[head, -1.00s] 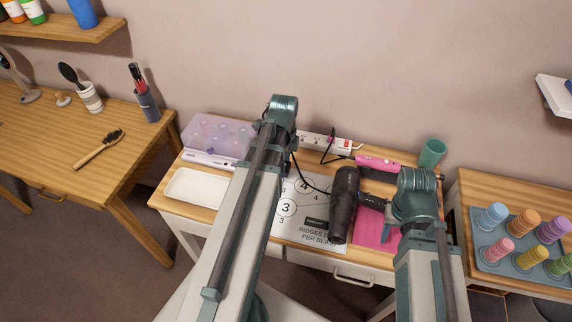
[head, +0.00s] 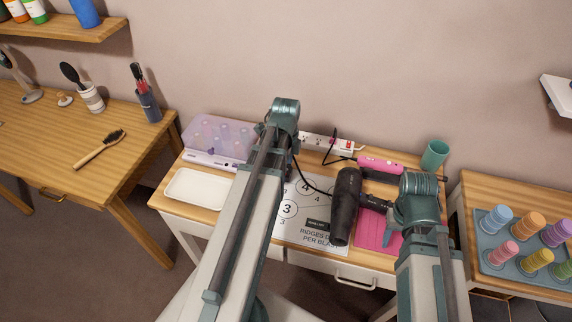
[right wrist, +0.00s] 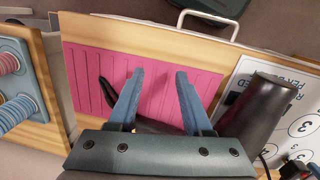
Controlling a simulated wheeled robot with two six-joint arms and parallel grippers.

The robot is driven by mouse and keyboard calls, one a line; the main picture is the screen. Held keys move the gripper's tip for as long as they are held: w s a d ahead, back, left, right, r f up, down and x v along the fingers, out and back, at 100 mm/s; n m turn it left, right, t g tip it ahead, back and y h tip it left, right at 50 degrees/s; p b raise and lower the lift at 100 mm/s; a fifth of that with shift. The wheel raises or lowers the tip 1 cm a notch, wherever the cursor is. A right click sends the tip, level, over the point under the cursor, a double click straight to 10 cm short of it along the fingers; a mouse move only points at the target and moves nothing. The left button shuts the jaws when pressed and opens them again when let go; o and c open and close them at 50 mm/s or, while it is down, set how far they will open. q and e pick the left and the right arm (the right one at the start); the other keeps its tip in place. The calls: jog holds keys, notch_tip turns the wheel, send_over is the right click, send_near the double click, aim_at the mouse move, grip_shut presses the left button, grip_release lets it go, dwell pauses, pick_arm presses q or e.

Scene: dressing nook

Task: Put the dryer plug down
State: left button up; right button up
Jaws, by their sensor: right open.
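The dryer plug cannot be made out; the area around my left gripper's fingers is hidden behind its wrist. The left wrist (head: 285,112) is above the back of the white vanity, near the power strip (head: 314,141). A black cord (head: 316,189) runs from that area to the black hair dryer (head: 345,207), which lies beside the pink mat (head: 368,236). My right gripper (right wrist: 159,72) is open over the pink mat, with the dryer's dark handle (right wrist: 154,126) passing below and between its fingers. The dryer's barrel is at right in the right wrist view.
A white tray (head: 197,188) and a lilac case (head: 222,137) are on the vanity's left. A pink styling tool (head: 381,165) and green cup (head: 434,154) are at the back right. A printed sheet (head: 291,232) lies in the middle.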

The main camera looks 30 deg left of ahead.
pick_arm(q)
jog(key=shift+r, duration=0.1)
pick_arm(e)
jog(key=shift+r, duration=0.15)
pick_arm(q)
notch_tip(320, 180, up, 13)
jog(key=p, duration=1.3)
pick_arm(e)
notch_tip(320, 180, up, 13)
pick_arm(q)
jog(key=shift+d, duration=0.1)
jog(key=s+d+n, duration=0.2)
jog(key=d+n, duration=0.2)
jog(key=d, duration=0.4)
jog(key=s+d+n, duration=0.3)
jog(key=d, duration=0.5)
jog(key=s+d+n+y, duration=0.1)
jog(key=d+n, duration=0.3)
jog(key=d, duration=0.5)
jog(key=shift+s+n, duration=0.3)
jog(key=shift+s, duration=0.6)
